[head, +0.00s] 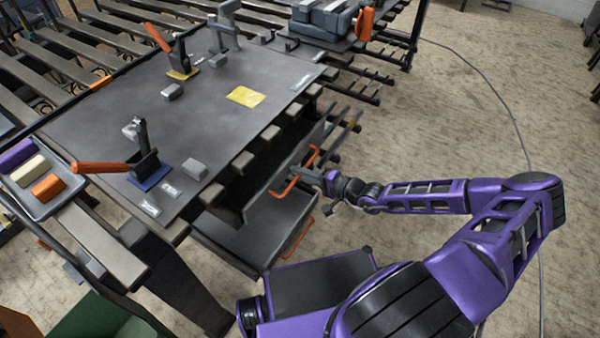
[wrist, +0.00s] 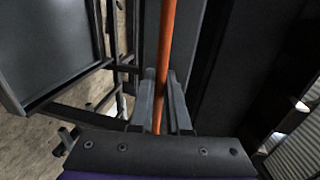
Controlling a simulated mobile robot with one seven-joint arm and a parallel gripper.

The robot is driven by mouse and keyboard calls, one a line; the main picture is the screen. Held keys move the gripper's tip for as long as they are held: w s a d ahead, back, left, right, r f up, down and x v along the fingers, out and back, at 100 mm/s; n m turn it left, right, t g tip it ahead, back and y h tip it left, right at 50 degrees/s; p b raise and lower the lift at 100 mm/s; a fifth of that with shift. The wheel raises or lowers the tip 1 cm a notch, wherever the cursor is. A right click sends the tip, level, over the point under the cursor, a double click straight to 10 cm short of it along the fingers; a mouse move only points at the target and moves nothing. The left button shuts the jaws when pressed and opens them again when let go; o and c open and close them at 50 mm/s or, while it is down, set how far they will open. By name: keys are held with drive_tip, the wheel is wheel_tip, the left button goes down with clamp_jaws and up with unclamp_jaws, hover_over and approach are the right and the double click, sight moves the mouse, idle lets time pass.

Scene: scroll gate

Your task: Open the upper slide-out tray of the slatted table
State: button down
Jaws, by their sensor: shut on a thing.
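The slatted table (head: 130,110) with its dark top fills the left and middle of the head view. On its near side is a grey upright front (head: 272,196) with an orange bar handle (head: 283,188). My gripper (head: 312,177) is at this handle, reaching in from the right. In the wrist view my gripper's two fingers (wrist: 163,100) are closed on the orange bar handle (wrist: 168,45), which runs between them. A flat grey surface (head: 265,232) shows lower down, with a second orange handle (head: 298,240) below. How far the upper tray is out cannot be told.
Toggle clamps with orange levers (head: 100,168), small grey blocks (head: 194,168) and a yellow plate (head: 245,96) are on the table top. A tray of coloured blocks (head: 50,205) is at left. The floor (head: 450,110) at right is mostly clear, with a cable.

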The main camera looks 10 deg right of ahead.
drive_tip(key=f+v, duration=0.2)
drive_tip(key=v, duration=1)
drive_tip(key=f+p+v, duration=0.1)
drive_tip(key=f+v, duration=0.2)
drive_tip(key=v, duration=0.8)
drive_tip(key=shift+v, duration=0.95)
drive_tip(key=shift+f, duration=0.15)
drive_tip(key=c, duration=1.2)
unclamp_jaws()
